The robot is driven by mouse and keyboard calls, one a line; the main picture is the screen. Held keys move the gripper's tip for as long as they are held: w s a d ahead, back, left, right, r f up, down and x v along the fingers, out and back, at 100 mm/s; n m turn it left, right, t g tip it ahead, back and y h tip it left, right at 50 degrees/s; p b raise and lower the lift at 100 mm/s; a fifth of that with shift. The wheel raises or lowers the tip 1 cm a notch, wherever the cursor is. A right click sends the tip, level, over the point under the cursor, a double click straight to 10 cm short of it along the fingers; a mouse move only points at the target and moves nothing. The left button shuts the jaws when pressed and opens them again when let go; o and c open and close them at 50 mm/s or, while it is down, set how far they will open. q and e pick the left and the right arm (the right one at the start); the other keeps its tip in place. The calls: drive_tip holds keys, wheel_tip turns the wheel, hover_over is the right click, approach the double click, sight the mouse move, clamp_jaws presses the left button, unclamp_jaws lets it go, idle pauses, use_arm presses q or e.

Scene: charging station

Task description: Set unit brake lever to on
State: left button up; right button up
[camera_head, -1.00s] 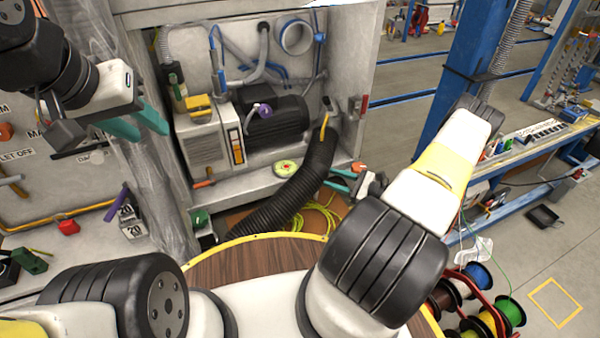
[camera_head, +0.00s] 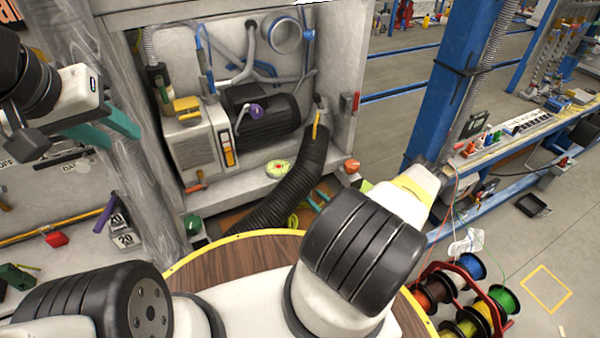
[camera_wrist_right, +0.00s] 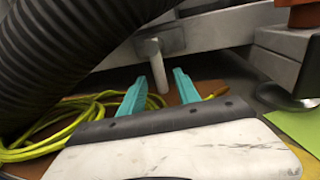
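No label marks the unit brake lever, so I cannot tell which lever it is. In the head view, a lever with a purple knob (camera_head: 257,111) stands at the black motor (camera_head: 272,128) in the cabinet. A yellow-orange handle (camera_head: 316,125) stands at the top of the black ribbed hose (camera_head: 290,185). My left gripper (camera_head: 107,130) is open and empty, left of the cabinet opening. My right gripper (camera_head: 318,199) is low, right of the hose, partly hidden by my arm. In the right wrist view its teal fingers (camera_wrist_right: 159,86) are apart, with a pale peg (camera_wrist_right: 154,65) just beyond them.
The cabinet's side wall (camera_head: 337,80) and front sill (camera_head: 235,180) bound the opening. Yellow-green cable (camera_wrist_right: 45,140) lies below the hose. A blue post (camera_head: 450,80) and cable spools (camera_head: 465,295) stand to the right. A panel with a purple lever (camera_head: 106,213) is at left.

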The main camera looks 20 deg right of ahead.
drive_tip(key=shift+w+a, duration=0.25)
drive_tip(key=shift+w, duration=0.45)
clamp_jaws()
idle(1.0)
